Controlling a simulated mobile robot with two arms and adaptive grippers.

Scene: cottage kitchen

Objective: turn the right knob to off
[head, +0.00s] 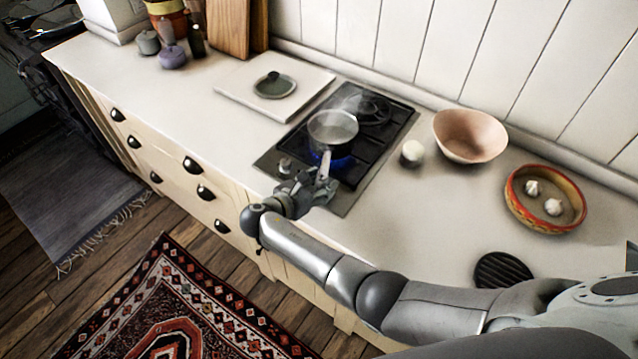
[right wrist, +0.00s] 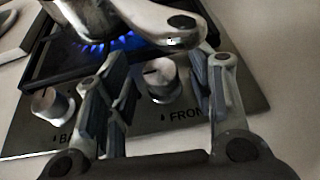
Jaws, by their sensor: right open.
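The right knob (right wrist: 160,80), silver and round with a dark mark on top, sits on the steel front strip of the hob (head: 372,165) above the word "FRONT". My right gripper (head: 312,186) is open, with its fingers on either side of this knob in the right wrist view; I cannot tell if they touch it. The gripper hides the knob in the head view. The left knob (right wrist: 52,105) stands to the left by lettering that starts "BA", and also shows in the head view (head: 285,165). Blue flame (right wrist: 95,46) burns under the pot (head: 333,128).
The pot's handle (right wrist: 160,22) reaches out just above the knob and fingers.

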